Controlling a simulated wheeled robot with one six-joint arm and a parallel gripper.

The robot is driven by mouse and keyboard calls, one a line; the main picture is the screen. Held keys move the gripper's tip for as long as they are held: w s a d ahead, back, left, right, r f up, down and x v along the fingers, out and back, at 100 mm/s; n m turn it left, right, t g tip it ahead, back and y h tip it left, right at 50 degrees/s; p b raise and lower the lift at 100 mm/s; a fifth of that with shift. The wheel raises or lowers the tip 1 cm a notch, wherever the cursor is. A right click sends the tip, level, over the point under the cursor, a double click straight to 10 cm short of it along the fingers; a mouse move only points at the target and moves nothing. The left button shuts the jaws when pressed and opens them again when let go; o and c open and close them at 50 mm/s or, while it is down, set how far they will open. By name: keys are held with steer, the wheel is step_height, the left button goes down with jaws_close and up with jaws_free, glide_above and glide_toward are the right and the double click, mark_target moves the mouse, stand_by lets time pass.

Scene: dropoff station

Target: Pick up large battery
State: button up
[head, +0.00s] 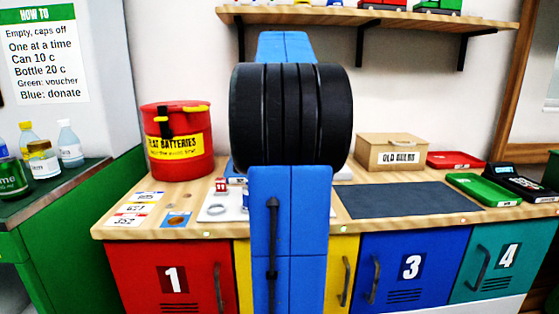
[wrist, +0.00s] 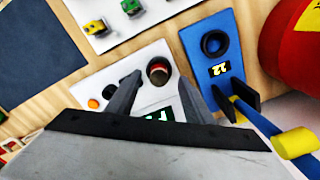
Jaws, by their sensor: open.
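In the wrist view my gripper (wrist: 159,80) is open, with its two grey fingers pointing at a white device (wrist: 99,83) with a green display. A dark round thing with a reddish-brown top (wrist: 158,70) is at this device, between and just beyond the fingertips. It looks like a battery seen end-on, but I cannot tell for sure that it is the large battery. The fingers do not visibly hold it. In the head view my own arm covers the middle of the counter and hides the gripper and this spot.
A red flat-batteries bin (head: 178,150) stands on the counter's left. A blue device (wrist: 211,55) with a round hole is beside the white one. A white board (wrist: 108,30) holds small yellow and green things. A dark mat (head: 405,200) lies right, clear, before a cardboard box (head: 390,153).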

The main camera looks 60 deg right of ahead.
steer(key=shift+d+f, duration=0.15)
steer(key=shift+f, duration=1.75)
steer(key=shift+c, duration=0.6)
jaws_close()
